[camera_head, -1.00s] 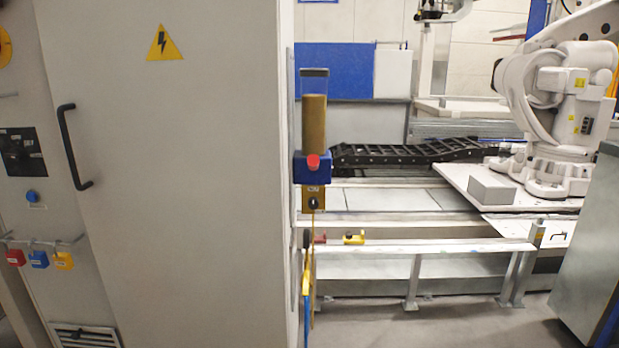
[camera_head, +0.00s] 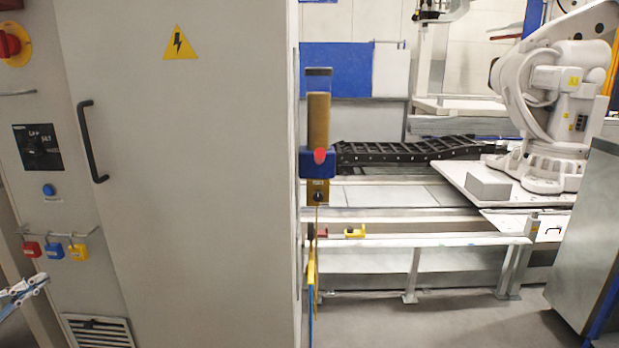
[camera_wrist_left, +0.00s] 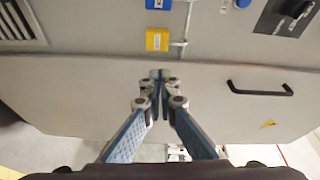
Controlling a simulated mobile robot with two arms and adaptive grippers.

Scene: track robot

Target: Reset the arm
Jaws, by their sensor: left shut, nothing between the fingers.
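My left gripper (camera_head: 22,292) shows at the lower left edge of the head view, with only its finger end in the picture. The left wrist view shows the whole gripper (camera_wrist_left: 160,80), its fingertips together and empty, in front of the grey cabinet (camera_head: 200,200). I cannot tell the exact gap to the cabinet. My right gripper shows in neither view.
On the cabinet are a black door handle (camera_head: 90,140), a red rotary switch (camera_head: 10,45), a blue button (camera_head: 48,190) and red, blue and yellow padlocks (camera_head: 54,250) on a rail. A white robot arm (camera_head: 550,110) stands beyond a low rail at right.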

